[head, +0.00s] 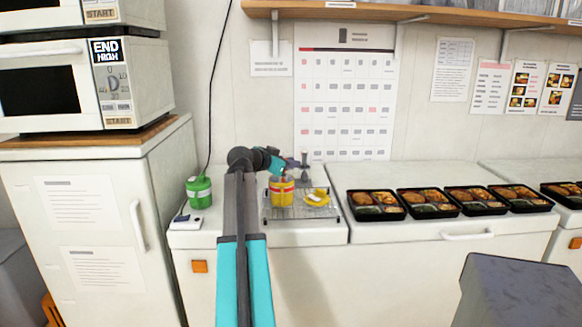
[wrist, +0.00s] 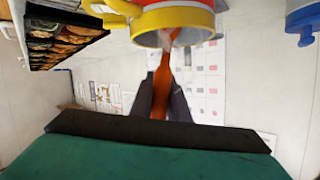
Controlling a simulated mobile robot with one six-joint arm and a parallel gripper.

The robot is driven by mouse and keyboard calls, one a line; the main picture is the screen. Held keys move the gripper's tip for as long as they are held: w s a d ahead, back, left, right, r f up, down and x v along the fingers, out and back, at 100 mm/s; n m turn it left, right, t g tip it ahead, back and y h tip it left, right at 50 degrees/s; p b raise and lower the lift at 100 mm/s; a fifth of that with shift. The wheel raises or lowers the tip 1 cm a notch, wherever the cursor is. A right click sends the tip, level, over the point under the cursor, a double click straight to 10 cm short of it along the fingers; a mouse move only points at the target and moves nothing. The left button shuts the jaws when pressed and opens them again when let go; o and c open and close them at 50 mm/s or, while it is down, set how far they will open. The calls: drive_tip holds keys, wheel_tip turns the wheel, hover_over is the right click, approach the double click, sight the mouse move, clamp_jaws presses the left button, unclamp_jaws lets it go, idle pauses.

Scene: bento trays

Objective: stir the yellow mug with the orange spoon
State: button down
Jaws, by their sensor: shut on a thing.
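The yellow mug (head: 281,197) with a red band stands on a wire rack on the white counter-like top in the head view. In the upside-down wrist view the mug (wrist: 186,18) fills the top middle, its mouth facing my gripper. My gripper (wrist: 160,108) is shut on the orange spoon (wrist: 161,78), which runs from between the fingers to the mug's mouth. The spoon's far end overlaps the mouth; how deep it sits is unclear. In the head view my gripper (head: 279,168) is just above the mug, and the spoon is mostly hidden.
A grey upright thing (head: 304,158) stands behind. A green container (head: 199,191) is to the left. Several filled bento trays (head: 375,206) line the right side. The wall is close behind.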

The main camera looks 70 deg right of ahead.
drive_tip(key=shift+w+a, duration=0.15)
drive_tip(key=shift+w, duration=0.1)
drive_tip(key=shift+r, duration=0.15)
drive_tip(key=shift+s+a+r+p, duration=0.15)
drive_tip(key=shift+r+p, duration=0.2)
drive_tip(key=shift+r, duration=0.6)
drive_tip(key=shift+s+a+r+p, duration=0.15)
drive_tip(key=shift+r+p, duration=0.15)
drive_tip(key=shift+r, duration=0.6)
drive_tip(key=shift+s+a+r+p, duration=0.15)
drive_tip(key=shift+r+p, duration=0.2)
drive_tip(key=shift+r, duration=0.6)
drive_tip(key=shift+d+r, duration=0.1)
wheel_tip(320, 180, up, 5)
drive_tip(key=shift+f+p, duration=0.15)
drive_tip(key=shift+p, duration=0.6)
